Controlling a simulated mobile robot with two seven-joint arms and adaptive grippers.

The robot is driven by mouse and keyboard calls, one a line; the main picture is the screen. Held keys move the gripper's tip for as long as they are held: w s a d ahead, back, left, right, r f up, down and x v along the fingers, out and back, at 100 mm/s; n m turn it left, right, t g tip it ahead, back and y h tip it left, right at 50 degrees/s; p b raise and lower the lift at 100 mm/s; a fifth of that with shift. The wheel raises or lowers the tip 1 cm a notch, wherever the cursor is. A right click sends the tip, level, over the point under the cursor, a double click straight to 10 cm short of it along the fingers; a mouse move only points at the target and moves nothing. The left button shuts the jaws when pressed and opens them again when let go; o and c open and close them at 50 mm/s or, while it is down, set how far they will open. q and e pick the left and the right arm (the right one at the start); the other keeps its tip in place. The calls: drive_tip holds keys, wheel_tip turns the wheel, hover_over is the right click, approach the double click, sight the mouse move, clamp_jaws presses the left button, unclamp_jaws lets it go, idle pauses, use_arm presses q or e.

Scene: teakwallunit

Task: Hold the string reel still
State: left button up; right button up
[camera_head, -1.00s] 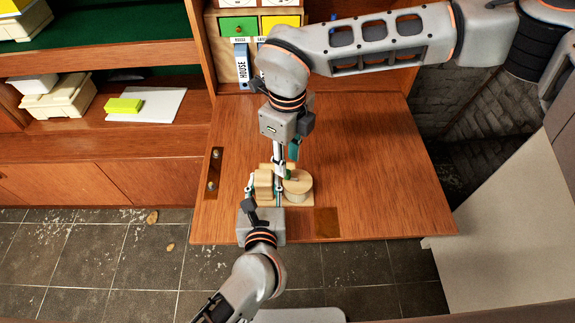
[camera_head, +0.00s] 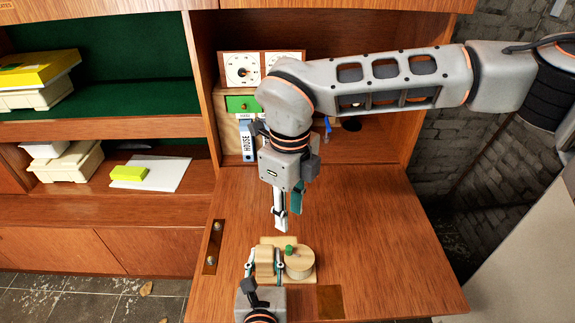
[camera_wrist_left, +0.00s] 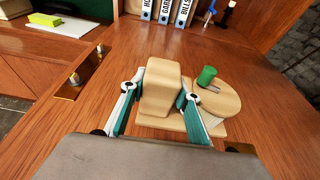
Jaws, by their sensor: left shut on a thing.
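The string reel is a pale wooden piece on the desk board, with a flat base, an upright block (camera_wrist_left: 162,88) and a round drum (camera_wrist_left: 217,103) topped by a green knob (camera_wrist_left: 207,76). In the head view the drum (camera_head: 299,262) is at the lower middle. My left gripper (camera_head: 264,268) is shut on the block, one finger on each side, as the left wrist view (camera_wrist_left: 157,102) also shows. My right gripper (camera_head: 288,220) is above and behind the reel, pointing down, its fingers apart with nothing between them. String on the drum is not clearly visible.
The wooden desk board (camera_head: 380,250) is clear on the right. A metal hinge plate (camera_head: 214,247) is on the left. Shelves hold cream boxes (camera_head: 68,164).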

use_arm(q)
drive_tip(key=o, duration=0.8)
drive_tip(key=shift+o, duration=0.2)
drive_tip(key=shift+r, duration=0.1)
use_arm(e)
drive_tip(key=shift+r, duration=0.1)
use_arm(q)
drive_tip(key=shift+r+p, duration=0.6)
drive_tip(key=shift+r, duration=0.1)
use_arm(e)
wheel_tip(320, 180, up, 2)
use_arm(q)
drive_tip(key=o, duration=0.6)
drive_tip(key=shift+f, duration=0.1)
drive_tip(key=shift+s, duration=0.15)
